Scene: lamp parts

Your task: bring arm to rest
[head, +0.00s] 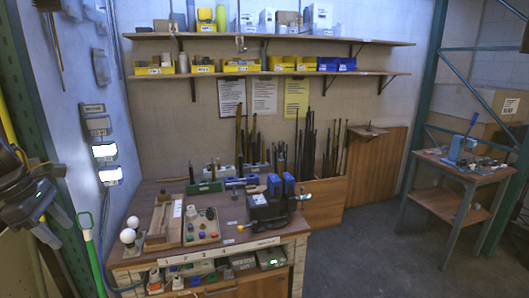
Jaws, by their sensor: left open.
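My left gripper (56,226) is at the left edge of the head view, on a dark grey arm. Its jaws are open, with nothing seen between them. It is in front of and to the left of the workbench (150,190), apart from the things on it. On the bench's left corner are two white round bulbs (127,235). Next to them are a wooden tray (148,241) and a board with several small coloured parts (214,237). My right gripper is not in view.
A black vise-like tool (265,211) stands on the bench's right side. A green-handled tool (88,228) stands upright close to my left gripper. Shelves (300,77) with bins line the back wall. A small side table (470,170) is at right. The floor (360,255) between is clear.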

